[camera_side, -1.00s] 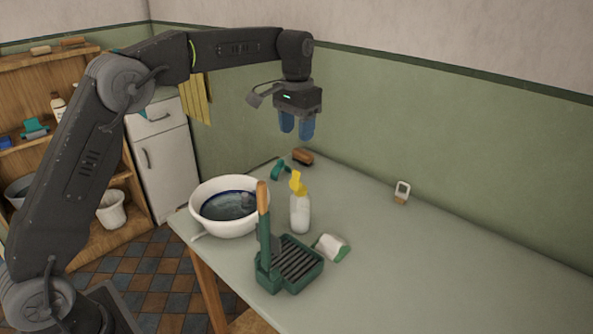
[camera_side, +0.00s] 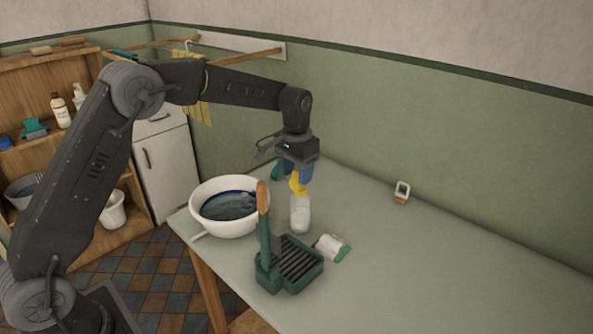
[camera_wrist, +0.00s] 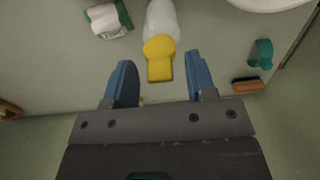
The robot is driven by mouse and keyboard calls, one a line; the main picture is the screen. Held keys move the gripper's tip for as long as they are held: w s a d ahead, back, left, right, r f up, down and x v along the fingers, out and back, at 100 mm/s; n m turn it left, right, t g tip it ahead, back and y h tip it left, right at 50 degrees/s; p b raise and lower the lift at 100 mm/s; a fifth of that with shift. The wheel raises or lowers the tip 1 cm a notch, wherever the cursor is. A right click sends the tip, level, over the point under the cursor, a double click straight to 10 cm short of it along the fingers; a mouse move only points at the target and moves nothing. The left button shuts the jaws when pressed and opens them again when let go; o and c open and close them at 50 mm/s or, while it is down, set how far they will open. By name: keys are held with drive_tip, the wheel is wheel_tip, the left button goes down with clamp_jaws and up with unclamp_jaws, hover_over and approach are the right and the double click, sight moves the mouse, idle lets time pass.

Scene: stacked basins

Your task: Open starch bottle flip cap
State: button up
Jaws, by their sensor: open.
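The starch bottle (camera_side: 300,214) stands upright on the table, a clear-whitish body with a yellow cap (camera_side: 298,186) on top. In the wrist view the yellow cap (camera_wrist: 159,58) lies just ahead of and between my fingertips, with the pale bottle body (camera_wrist: 163,20) beyond it. My gripper (camera_side: 296,172) is low over the bottle's top, pointing down. Its two blue fingers are spread, one on each side of the cap's line in the wrist view (camera_wrist: 160,72), with gaps to both sides. Whether the cap's lid is up is hard to tell here.
A white basin (camera_side: 203,190) of dark liquid stands left of the bottle. A green rack with an upright wooden-topped handle (camera_side: 264,245) is in front. A white-and-green bundle (camera_side: 332,247) lies to the right. A brush (camera_wrist: 248,86) and teal item (camera_wrist: 262,54) are near the gripper.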

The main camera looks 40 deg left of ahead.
drive_tip(key=c, duration=0.9)
drive_tip(key=shift+s+f+t, duration=0.1)
drive_tip(key=shift+s+t, duration=0.3)
drive_tip(key=shift+t, duration=0.4)
drive_tip(key=shift+s+t, duration=0.4)
drive_tip(key=shift+t, duration=0.4)
drive_tip(key=shift+c, duration=0.2)
drive_tip(key=o, duration=0.9)
drive_tip(key=shift+o, duration=0.2)
drive_tip(key=v, duration=1.4)
